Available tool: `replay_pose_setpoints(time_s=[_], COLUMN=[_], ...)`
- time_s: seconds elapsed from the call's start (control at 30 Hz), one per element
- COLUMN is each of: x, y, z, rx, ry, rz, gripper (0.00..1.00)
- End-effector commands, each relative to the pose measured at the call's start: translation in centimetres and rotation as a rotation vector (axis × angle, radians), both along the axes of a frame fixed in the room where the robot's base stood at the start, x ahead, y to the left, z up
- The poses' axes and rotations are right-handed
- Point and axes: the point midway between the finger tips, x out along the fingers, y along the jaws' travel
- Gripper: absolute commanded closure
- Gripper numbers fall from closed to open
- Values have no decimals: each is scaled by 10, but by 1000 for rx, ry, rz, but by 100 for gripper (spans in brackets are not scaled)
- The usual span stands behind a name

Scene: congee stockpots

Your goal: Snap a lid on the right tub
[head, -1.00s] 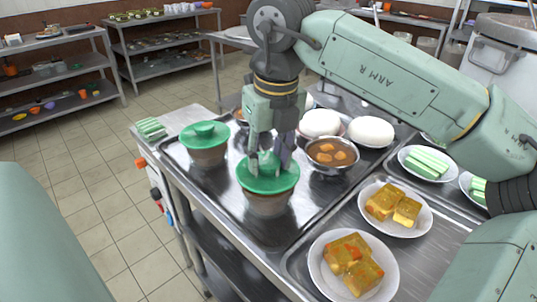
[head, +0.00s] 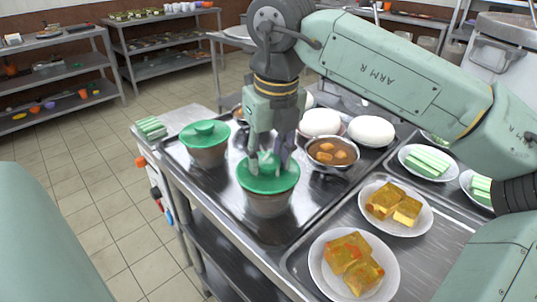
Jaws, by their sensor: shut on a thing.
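The right tub (head: 268,204) stands on a metal tray (head: 222,196) near the front edge of the counter. A green lid (head: 268,184) lies over its top and looks about level. My gripper (head: 267,162) points down from above and is shut on the lid's raised middle. The fingers hide part of that middle. I cannot tell whether the lid's rim is fully seated all around. The left tub (head: 207,155) stands on the same tray, with a green lid (head: 204,133) on it.
A metal bowl of brown food (head: 332,153) stands close to the right of my gripper. White buns (head: 371,131) are behind it. Plates of yellow cake (head: 353,267) stand at the front right. Stacked green-and-white pieces (head: 151,128) lie at the counter's left corner.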

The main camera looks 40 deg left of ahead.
Motion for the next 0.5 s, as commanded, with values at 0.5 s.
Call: replay_pose_setpoints(time_s=[0.5], x=[0], y=[0], z=[-1], rx=[0], ry=[0], rz=[0], gripper=[61])
